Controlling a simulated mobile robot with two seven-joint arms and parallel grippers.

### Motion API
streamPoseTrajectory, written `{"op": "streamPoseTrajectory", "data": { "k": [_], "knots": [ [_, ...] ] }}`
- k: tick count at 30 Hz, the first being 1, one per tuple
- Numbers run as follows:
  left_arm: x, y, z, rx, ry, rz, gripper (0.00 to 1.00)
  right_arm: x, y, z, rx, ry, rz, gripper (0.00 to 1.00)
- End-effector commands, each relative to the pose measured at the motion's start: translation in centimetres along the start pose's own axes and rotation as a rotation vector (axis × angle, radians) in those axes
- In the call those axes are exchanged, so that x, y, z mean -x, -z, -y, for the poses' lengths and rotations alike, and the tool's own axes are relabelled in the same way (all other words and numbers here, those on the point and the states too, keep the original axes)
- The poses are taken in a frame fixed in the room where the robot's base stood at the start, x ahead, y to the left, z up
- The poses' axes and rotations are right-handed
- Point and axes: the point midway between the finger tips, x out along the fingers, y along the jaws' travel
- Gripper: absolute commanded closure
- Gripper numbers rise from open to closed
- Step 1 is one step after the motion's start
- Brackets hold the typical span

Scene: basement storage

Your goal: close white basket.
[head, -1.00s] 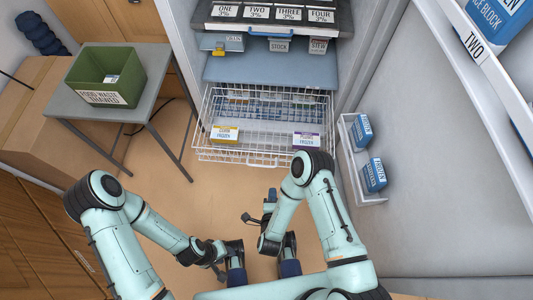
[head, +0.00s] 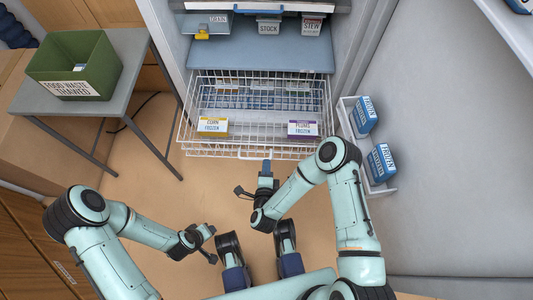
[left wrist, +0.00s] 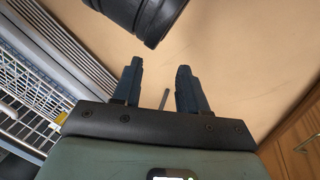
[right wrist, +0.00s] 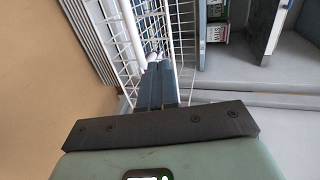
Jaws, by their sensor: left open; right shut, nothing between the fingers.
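The white wire basket (head: 197,151) is pulled out of the freezer, below a blue-grey shelf. A corn box (head: 213,127) and a plums box (head: 302,129) lie in it near the front. My right gripper (head: 266,164) is shut and empty, with its tips at the basket's front edge; contact is unclear. In the right wrist view the shut fingers (right wrist: 158,72) point at the white wires (right wrist: 133,45). My left gripper (head: 212,243) is open and empty, low and left of the basket. Its parted fingers (left wrist: 157,80) show in the left wrist view over the floor.
A grey table (head: 127,98) with a green bin (head: 75,62) stands at the left. The open freezer door (head: 450,140) is at the right, its white door rack (head: 350,128) holding blue boxes close to the basket. Floor between table and basket is clear.

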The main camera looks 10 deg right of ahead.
Motion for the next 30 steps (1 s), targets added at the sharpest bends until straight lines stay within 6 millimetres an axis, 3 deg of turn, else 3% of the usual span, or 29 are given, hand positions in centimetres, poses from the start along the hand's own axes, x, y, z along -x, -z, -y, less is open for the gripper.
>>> {"op": "streamPoseTrajectory", "data": {
  "k": [6, 9, 30],
  "knots": [
    [-1.4, 1.6, 0.5, 0.005, 0.005, -0.049, 0.57, -3.9, 0.1, 0.6, 0.000, 0.002, -0.002, 1.00],
    [-1.8, 1.0, 1.0, 0.009, 0.013, -0.030, 0.57, -4.9, 0.0, 0.9, 0.000, 0.001, -0.001, 1.00],
    [-2.2, 0.1, 1.6, 0.015, 0.025, 0.000, 0.57, -6.5, 0.0, 1.5, 0.000, 0.001, 0.000, 1.00]
  ]
}}
